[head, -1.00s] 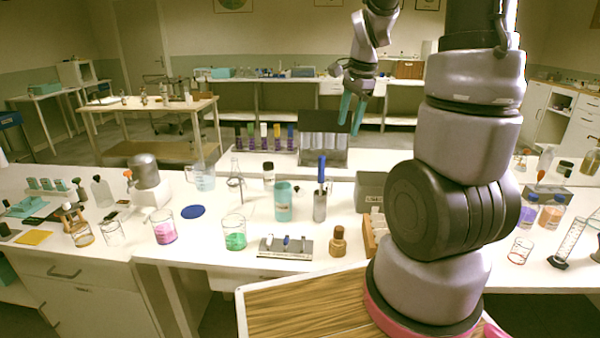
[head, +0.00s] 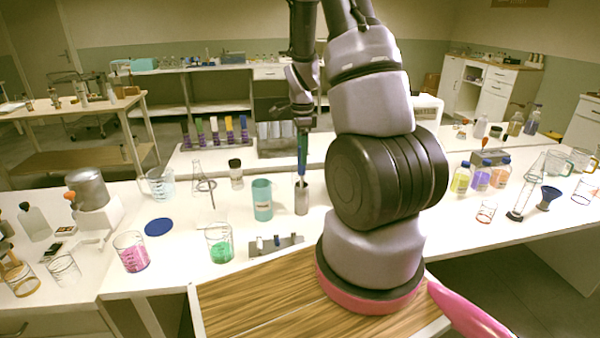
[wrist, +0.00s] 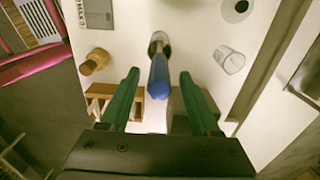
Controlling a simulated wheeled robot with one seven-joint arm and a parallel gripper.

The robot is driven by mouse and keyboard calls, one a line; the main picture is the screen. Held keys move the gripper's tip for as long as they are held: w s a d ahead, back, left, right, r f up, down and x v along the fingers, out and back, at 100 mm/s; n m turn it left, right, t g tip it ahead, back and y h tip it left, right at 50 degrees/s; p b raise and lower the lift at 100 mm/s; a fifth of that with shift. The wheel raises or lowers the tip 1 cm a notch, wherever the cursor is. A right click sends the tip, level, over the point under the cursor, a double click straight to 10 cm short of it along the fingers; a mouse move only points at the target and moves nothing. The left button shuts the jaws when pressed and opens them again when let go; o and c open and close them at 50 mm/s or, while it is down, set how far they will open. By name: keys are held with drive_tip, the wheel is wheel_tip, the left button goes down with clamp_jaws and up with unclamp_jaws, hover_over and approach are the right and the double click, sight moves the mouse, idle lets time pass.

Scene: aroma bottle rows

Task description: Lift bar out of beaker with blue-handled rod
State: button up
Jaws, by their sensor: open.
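The blue-handled rod (head: 303,165) stands upright in a grey metal holder (head: 301,200) on the bench. In the wrist view its blue handle (wrist: 158,82) points up towards me, between my green fingers. My gripper (wrist: 158,76) is open, one finger on each side of the handle with gaps showing. In the head view my gripper (head: 302,135) is directly above the holder, pointing down. A beaker with green liquid (head: 219,245) and a beaker with pink liquid (head: 131,253) stand to the left. I cannot make out a bar in either.
A teal cup (head: 262,200) stands just left of the holder. A blue disc (head: 159,227) lies flat between the beakers and a grey appliance (head: 88,190). In the wrist view a brown bottle (wrist: 95,61) stands nearby.

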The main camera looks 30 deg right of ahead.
sight(301, 173)
drive_tip(key=shift+a+f, duration=0.2)
drive_tip(key=shift+f, duration=2.55)
clamp_jaws()
